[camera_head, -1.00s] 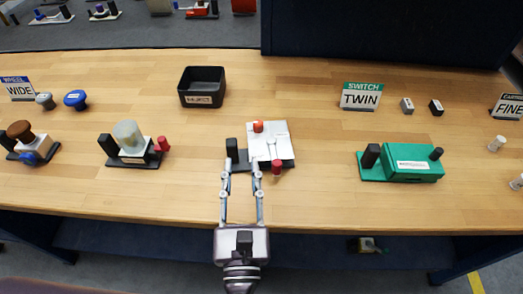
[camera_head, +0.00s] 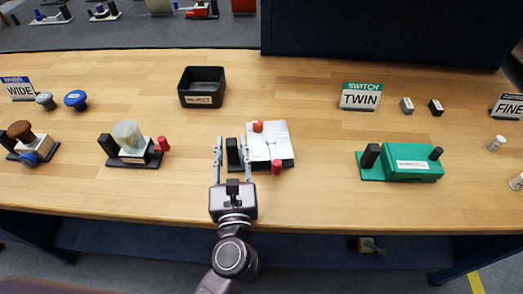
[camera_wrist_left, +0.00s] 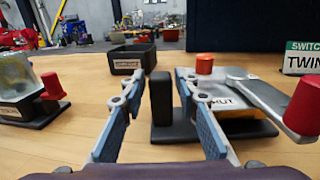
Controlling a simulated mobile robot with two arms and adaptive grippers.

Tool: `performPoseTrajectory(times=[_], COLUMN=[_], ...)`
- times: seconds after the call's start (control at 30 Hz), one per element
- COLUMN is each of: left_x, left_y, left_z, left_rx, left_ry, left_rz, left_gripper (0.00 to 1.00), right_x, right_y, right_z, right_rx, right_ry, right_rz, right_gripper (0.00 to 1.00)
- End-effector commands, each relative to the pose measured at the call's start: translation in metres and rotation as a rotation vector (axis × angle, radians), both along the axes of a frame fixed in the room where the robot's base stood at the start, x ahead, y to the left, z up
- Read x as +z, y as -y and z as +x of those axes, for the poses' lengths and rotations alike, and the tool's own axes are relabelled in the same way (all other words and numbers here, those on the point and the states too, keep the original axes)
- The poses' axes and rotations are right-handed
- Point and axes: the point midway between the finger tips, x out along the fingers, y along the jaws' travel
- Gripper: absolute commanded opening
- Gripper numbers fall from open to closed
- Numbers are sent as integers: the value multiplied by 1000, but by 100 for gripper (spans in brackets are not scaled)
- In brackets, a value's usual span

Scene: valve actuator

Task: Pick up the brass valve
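A fixture with a black base, a black upright post (camera_head: 232,152) and a light grey plate (camera_head: 281,147) stands mid-table. It has an orange-red knob (camera_head: 258,126) and a red knob (camera_head: 277,167). In the left wrist view a brass-yellow body (camera_wrist_left: 236,127) shows partly under the plate (camera_wrist_left: 255,98); it may be the brass valve, and most of it is hidden. My left gripper (camera_head: 230,142) is open, with its fingers on either side of the black post, which also shows between them in the wrist view (camera_wrist_left: 160,97). I cannot tell if they touch it. My right gripper is not in view.
A black bin (camera_head: 202,87) stands behind. To the left is a fixture with a translucent dome (camera_head: 128,135) and a red knob (camera_head: 163,144). A green box (camera_head: 413,162) on a base stands right. Bare table lies between them.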

Motion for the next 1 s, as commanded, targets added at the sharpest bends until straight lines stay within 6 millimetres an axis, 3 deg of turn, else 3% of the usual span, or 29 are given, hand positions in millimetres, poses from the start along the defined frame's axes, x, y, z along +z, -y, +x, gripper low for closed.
performPoseTrajectory(times=[0.13, 0.37, 0.63, 1.0], left_x=[0, 0, 0, 2], left_y=[-2, -2, -2, -2], left_z=[13, 15, 15, 15], left_rx=[-1, -1, -1, -2], left_ry=[0, -1, -1, 2], left_rz=[-2, 0, 0, -3], left_gripper=[29, 29, 1, 0], right_x=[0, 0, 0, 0], right_y=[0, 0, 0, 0], right_z=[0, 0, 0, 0], right_rx=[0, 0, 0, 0], right_ry=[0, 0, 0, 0], right_rz=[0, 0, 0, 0], right_gripper=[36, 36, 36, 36])
